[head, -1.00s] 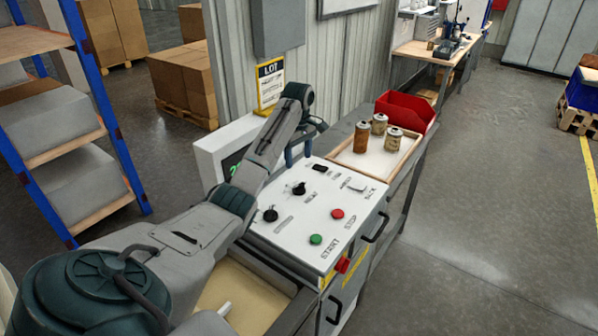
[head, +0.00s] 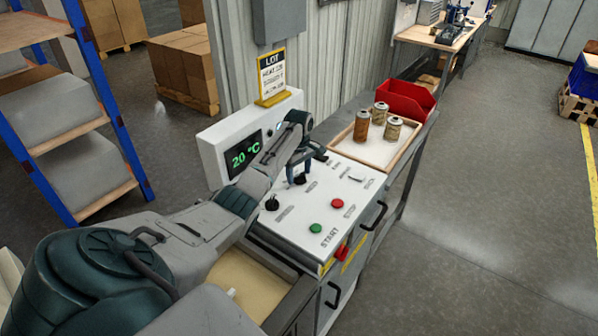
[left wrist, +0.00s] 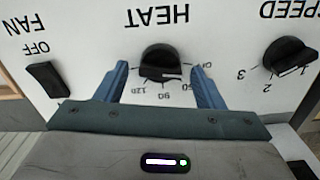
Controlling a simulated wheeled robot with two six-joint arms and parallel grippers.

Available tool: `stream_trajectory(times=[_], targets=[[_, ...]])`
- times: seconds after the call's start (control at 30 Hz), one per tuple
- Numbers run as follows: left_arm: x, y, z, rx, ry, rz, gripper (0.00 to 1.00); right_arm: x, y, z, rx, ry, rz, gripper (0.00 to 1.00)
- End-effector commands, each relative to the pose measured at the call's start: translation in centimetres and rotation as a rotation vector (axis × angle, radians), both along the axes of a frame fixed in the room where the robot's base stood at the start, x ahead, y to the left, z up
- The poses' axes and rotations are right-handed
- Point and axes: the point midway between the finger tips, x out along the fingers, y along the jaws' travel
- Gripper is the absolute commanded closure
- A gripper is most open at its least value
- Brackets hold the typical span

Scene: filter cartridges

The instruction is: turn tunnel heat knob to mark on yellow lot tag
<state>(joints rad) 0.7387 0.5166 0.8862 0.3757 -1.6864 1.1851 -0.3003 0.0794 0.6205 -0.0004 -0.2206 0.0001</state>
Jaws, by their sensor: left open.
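The black heat knob (left wrist: 162,60) sits on the white panel under the upside-down word HEAT in the left wrist view. Its white line points right, toward what looks like the OFF mark; 60, 90 and 120 follow around the dial. My left gripper (left wrist: 160,68) is open, with one blue finger on each side of the knob; contact is not visible. In the head view the left gripper (head: 300,168) points down over the panel. The yellow-framed lot tag (head: 271,76) stands on the display housing; its line seems to start with HEAT, the number too small to read. My right gripper is not seen.
The speed knob (left wrist: 290,55) and the fan switch (left wrist: 47,80) flank the heat knob. A display (head: 243,153) reads 20 °C. Green start (head: 315,227) and red stop (head: 337,203) buttons sit nearer the front. A tray (head: 343,149) with cans stands beyond the panel.

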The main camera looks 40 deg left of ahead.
Motion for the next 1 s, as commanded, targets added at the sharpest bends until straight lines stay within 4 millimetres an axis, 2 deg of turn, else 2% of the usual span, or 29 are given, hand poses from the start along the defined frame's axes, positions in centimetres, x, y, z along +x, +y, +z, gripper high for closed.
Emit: stream_trajectory(times=[0.03, 0.23, 0.67, 1.0], targets=[[0.0, 0.0, 0.0, 0.0, 0.0, 0.0, 0.44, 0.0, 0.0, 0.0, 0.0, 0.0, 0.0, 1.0], [0.0, 0.0, 0.0, 0.0, 0.0, 0.0, 0.81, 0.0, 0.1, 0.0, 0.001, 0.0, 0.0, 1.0], [0.1, 0.0, 0.3, -0.001, -0.001, -0.081, 0.81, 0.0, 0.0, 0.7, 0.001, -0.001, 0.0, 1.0], [0.2, -0.1, 0.4, -0.002, -0.001, -0.353, 0.81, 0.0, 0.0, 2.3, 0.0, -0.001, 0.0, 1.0]])
